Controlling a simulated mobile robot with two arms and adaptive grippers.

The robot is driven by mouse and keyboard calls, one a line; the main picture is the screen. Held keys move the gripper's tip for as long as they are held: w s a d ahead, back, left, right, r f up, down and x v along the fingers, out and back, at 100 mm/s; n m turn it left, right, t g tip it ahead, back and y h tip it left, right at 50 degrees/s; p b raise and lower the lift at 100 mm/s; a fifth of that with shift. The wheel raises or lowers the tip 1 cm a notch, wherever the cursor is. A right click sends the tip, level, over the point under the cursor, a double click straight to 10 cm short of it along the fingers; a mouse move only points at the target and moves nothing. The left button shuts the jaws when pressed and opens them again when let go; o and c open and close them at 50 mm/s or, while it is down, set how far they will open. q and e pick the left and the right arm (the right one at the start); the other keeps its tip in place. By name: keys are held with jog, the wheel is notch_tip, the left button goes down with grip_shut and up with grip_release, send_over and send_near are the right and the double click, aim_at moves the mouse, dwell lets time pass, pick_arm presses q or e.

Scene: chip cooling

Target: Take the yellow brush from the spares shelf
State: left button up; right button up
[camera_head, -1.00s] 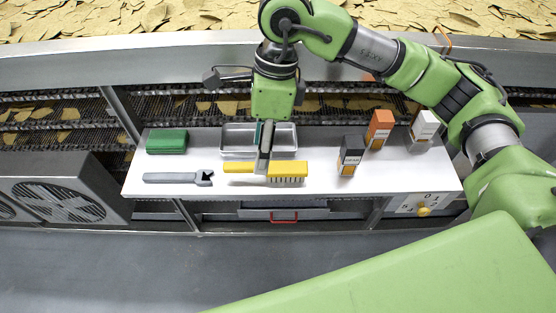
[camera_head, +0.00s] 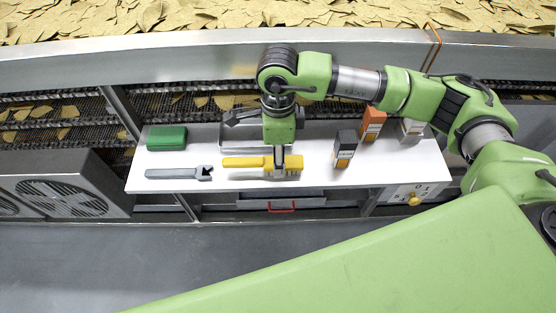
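The yellow brush (camera_head: 245,162) is on the white spares shelf (camera_head: 225,182), handle to the left and pale bristles facing the shelf's front edge. No gap between brush and shelf is clear. My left gripper is not in view.
The shelf's front is clear.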

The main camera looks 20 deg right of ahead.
jog(key=shift+f+p, duration=0.4)
jog(key=shift+f, duration=1.1)
jog(key=c, duration=1.3)
jog(key=shift+r, duration=0.1)
